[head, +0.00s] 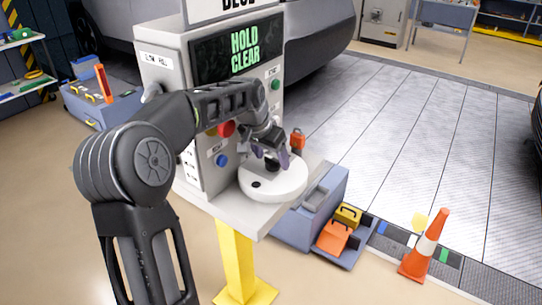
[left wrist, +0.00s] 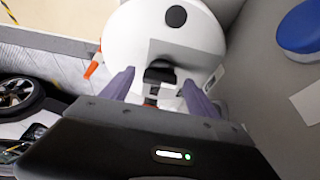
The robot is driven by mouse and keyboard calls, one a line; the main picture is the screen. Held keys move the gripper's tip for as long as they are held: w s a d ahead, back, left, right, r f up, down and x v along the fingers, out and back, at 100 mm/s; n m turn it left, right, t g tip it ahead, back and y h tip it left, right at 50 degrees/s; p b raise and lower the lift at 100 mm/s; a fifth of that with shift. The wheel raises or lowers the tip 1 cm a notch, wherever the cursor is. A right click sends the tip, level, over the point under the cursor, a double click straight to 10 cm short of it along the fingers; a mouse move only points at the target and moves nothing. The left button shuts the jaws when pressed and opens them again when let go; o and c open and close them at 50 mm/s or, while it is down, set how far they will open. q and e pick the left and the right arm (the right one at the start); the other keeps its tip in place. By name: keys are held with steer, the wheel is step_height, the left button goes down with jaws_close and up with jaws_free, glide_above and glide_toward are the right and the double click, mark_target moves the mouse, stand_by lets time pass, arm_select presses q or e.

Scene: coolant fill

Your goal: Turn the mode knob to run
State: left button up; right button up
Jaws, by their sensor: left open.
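The grey control stand (head: 160,60) has a screen (head: 243,48) reading "HOLD CLEAR". A white round disc (head: 288,184) sits on its ledge, with a black spot (head: 256,184) on top. My left gripper (head: 271,158) is over the disc, its purple fingers pointing down. In the left wrist view the fingers (left wrist: 158,88) are apart, with a dark knob-like piece (left wrist: 160,72) between them over the white disc (left wrist: 135,35). I cannot tell whether the fingers touch it, or whether it is the mode knob; no run mark is readable. My right gripper is not in view.
The stand has a red button (head: 226,129), a blue button (head: 221,160) and a green button (head: 276,85). An orange-red item (head: 298,140) is at the disc's far edge. A blue-grey bin (head: 318,205) and an orange cone (head: 428,247) stand on the floor to the right.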

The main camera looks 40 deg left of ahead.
arm_select(q)
jaws_close()
stand_by(0.8)
